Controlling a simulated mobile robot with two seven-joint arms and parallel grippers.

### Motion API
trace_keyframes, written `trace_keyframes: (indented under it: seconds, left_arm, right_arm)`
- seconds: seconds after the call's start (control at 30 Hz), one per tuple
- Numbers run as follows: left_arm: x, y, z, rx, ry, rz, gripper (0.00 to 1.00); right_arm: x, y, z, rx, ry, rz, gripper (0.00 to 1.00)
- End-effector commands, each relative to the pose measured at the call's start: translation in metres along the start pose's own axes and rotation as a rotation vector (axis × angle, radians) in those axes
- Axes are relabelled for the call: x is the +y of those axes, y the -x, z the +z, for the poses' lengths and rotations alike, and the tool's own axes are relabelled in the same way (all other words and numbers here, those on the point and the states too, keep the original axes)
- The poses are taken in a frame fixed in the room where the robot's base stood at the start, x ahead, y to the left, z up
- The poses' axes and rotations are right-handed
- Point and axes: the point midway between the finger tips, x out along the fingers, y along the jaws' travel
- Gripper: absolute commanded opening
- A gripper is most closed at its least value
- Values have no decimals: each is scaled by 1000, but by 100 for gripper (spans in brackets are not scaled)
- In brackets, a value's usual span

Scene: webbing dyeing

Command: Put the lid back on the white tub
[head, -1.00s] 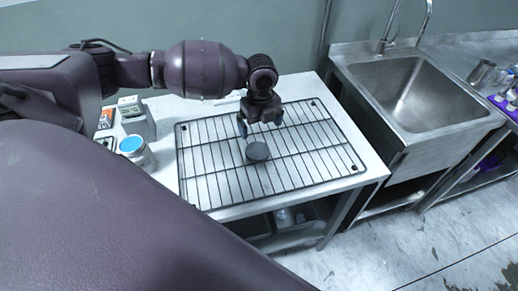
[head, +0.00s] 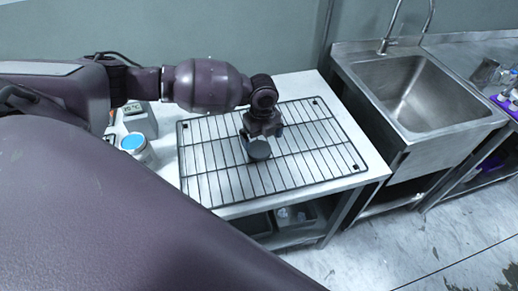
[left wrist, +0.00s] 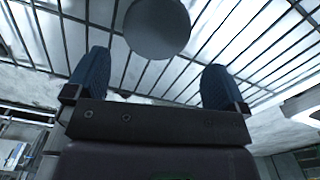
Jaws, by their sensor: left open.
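The dark grey round lid (head: 259,151) lies on the wire rack in the head view. It also shows in the left wrist view (left wrist: 157,27), beyond the fingertips. My left gripper (head: 258,140) is just above and behind the lid, pointing down. In the left wrist view its two blue fingers (left wrist: 150,78) stand wide apart with nothing between them. The white tub (head: 137,147), with blue showing at its round top, stands on the table left of the rack. My right gripper is not in view.
The black wire rack (head: 192,183) covers much of the white table (head: 166,163). A grey-white device with a display (head: 140,118) stands behind the tub. A steel sink (head: 418,92) is at the right. Bins (head: 294,216) sit on the shelf below.

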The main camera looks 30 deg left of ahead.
Motion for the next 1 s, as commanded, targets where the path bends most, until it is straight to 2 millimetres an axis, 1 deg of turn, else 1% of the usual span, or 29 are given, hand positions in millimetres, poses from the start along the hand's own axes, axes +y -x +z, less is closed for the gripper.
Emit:
trace_keyframes:
  seconds: [0.23, 0.3, 0.4, 0.5, 0.8, 0.83, 1.0]
  left_arm:
    - [6, -30, 4, 1, 2, 4, 100]
    - [5, -39, 3, 2, 0, 1, 100]
    - [5, -48, 4, 1, 0, 2, 100]
    - [5, -51, 4, 0, -1, 1, 100]
    - [5, -51, 4, 0, 0, 1, 100]
    - [5, -51, 4, 0, 0, 1, 98]
    - [5, -51, 4, 0, 0, 1, 72]
  right_arm:
    - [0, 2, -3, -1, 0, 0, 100]
    - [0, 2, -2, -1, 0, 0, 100]
    - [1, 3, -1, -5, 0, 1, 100]
    - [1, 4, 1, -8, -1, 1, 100]
    - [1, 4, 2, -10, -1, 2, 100]
    - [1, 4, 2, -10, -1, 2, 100]
    - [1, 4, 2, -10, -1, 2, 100]
